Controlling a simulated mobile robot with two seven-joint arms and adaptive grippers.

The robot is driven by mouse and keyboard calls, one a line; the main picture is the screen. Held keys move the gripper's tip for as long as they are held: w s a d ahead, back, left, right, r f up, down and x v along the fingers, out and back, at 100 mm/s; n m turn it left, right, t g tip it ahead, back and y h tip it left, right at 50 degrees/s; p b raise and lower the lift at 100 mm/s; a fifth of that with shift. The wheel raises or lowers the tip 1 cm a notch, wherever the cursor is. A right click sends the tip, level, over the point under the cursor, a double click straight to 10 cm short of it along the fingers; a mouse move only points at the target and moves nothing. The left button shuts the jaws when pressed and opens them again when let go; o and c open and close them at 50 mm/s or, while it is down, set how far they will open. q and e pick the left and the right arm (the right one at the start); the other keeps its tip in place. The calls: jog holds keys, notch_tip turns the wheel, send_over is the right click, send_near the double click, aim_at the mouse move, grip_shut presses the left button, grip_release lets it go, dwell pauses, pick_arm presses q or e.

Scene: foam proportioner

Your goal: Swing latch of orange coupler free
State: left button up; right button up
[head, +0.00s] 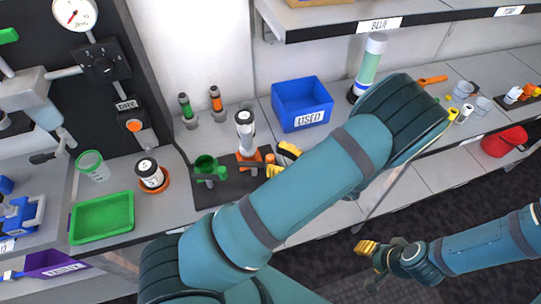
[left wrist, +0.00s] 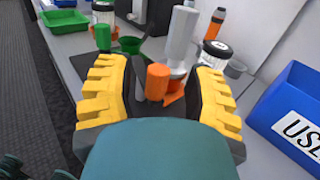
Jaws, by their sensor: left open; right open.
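The orange coupler (head: 270,159) is on the dark plate at the foot of an upright grey-white cylinder (head: 245,130); my arm and fingers partly hide it in the head view. In the left wrist view an orange-capped handle (left wrist: 157,82) stands on a dark bar, with orange coupler parts (left wrist: 176,96) just behind it. Which piece is the latch is not fully clear. My left gripper (head: 281,161) is open, its yellow fingers on either side of the orange handle, with visible gaps in the left wrist view (left wrist: 158,78). My right gripper (head: 368,248) is open and empty, away from the bench, low right.
A green coupler (head: 207,166) stands left of the orange one. A blue USED bin (head: 302,104) is behind right. Green and orange bottles (head: 216,103), a lidded jar (head: 149,173) and a green tray (head: 102,218) stand around. My left arm crosses the bench front.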

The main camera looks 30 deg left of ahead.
pick_arm(q)
jog(key=w+d, duration=0.1)
jog(key=d, duration=0.9)
jog(key=shift+w, duration=0.2)
jog(key=shift+d, duration=0.2)
